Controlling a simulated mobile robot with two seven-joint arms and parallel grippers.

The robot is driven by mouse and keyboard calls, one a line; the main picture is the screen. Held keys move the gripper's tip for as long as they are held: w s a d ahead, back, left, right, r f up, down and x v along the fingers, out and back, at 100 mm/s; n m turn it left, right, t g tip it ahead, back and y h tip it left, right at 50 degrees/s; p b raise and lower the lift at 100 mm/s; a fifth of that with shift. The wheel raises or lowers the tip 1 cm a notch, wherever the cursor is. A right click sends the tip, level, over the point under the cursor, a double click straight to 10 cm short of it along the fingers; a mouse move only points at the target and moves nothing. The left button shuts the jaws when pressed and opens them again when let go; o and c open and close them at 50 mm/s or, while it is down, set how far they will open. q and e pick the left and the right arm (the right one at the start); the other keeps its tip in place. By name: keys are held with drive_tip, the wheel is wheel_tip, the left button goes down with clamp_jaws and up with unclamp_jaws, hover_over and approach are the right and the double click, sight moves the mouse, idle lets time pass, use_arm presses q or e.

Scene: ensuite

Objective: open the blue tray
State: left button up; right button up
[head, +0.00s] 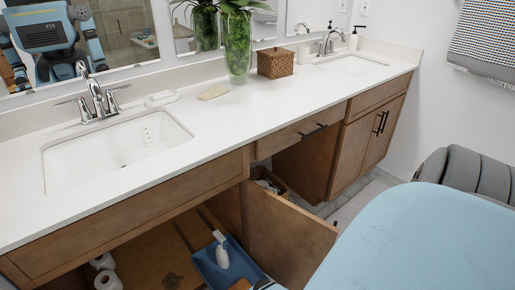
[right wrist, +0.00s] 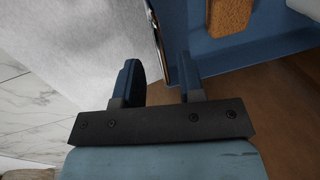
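The blue tray (head: 206,267) sits inside the open cabinet under the near sink in the head view. A white spray bottle (head: 222,256) stands in it. In the right wrist view the tray (right wrist: 211,56) fills the upper right, with an orange-brown block (right wrist: 230,15) in it. My right gripper (right wrist: 160,88) is open, its two fingers apart beside the tray's near edge. The right finger looks close to the tray; I cannot tell whether it touches. Nothing shows held between the fingers. My left gripper is in neither view.
The cabinet door (head: 285,240) stands swung out right of the tray. A basket (head: 268,181) sits behind the door. The countertop (head: 200,130) runs above. A grey cushioned seat (head: 462,172) is at right.

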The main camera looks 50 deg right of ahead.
use_arm(q)
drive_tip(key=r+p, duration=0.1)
drive_tip(key=p, duration=0.2)
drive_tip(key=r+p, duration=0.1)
drive_tip(key=p, duration=0.3)
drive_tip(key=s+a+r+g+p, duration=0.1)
drive_tip(key=p, duration=0.3)
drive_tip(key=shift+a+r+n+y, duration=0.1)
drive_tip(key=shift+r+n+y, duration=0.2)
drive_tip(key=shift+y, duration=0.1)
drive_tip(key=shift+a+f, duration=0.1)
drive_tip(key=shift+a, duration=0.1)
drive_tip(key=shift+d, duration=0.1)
